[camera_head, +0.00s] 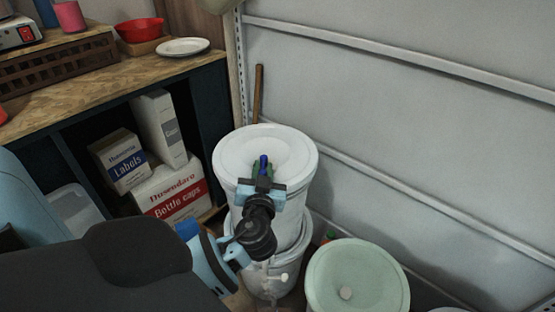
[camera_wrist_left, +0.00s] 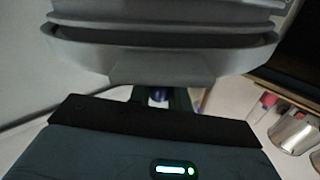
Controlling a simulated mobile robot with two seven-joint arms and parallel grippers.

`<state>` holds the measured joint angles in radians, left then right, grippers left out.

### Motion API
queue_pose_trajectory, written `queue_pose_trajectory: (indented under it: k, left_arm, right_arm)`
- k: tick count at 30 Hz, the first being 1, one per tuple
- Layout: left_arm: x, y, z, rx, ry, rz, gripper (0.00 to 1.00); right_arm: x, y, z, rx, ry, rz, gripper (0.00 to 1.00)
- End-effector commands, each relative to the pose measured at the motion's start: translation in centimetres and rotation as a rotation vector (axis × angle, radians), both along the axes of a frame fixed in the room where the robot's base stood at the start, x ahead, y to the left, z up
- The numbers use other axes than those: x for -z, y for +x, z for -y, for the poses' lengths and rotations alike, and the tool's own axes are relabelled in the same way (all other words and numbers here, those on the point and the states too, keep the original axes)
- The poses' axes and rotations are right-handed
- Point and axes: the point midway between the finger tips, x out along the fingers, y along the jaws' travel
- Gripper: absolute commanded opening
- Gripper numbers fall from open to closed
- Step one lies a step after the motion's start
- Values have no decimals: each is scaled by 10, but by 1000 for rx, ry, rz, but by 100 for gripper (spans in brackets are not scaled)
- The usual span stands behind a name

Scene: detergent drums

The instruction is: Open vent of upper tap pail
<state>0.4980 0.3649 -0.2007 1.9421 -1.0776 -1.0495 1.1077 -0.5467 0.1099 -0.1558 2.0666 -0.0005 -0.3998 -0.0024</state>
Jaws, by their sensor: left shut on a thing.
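The upper pail (camera_head: 229,155) is white with a round lid and stands on a lower white pail (camera_head: 299,258). My left gripper (camera_head: 263,168) reaches over the lid from the front, with its fingers around a small blue vent cap (camera_head: 264,159) near the lid's middle. It is shut on the cap. In the left wrist view a bit of blue (camera_wrist_left: 158,96) shows between the dark fingers. The fingers hide most of the cap, so I cannot tell how far it is turned or raised. My right gripper is not in view.
A pale green lidded drum (camera_head: 372,272) stands right of the stacked pails. A white tap (camera_head: 284,277) shows low at their front. A wooden bench (camera_head: 100,72) with boxes below (camera_head: 170,190) is at left; a grey wall (camera_head: 400,130) is behind.

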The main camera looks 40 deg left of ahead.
Motion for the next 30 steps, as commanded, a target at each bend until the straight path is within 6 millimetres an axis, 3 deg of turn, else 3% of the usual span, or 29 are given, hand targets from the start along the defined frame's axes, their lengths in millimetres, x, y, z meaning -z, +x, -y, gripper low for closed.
queue_pose_trajectory:
  k: [10,11,14,23,30]
  left_arm:
    - [0,-2,-2,4,3,-1,0]
    - [0,-2,-2,4,3,-1,22]
    - [0,-2,-2,4,3,-1,32]
    - [0,-4,0,5,1,-1,32]
    - [2,-27,20,6,-2,-2,32]
  right_arm:
    - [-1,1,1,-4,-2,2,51]
    - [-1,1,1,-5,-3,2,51]
    - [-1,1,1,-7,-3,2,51]
    - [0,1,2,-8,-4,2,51]
    - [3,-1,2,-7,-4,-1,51]
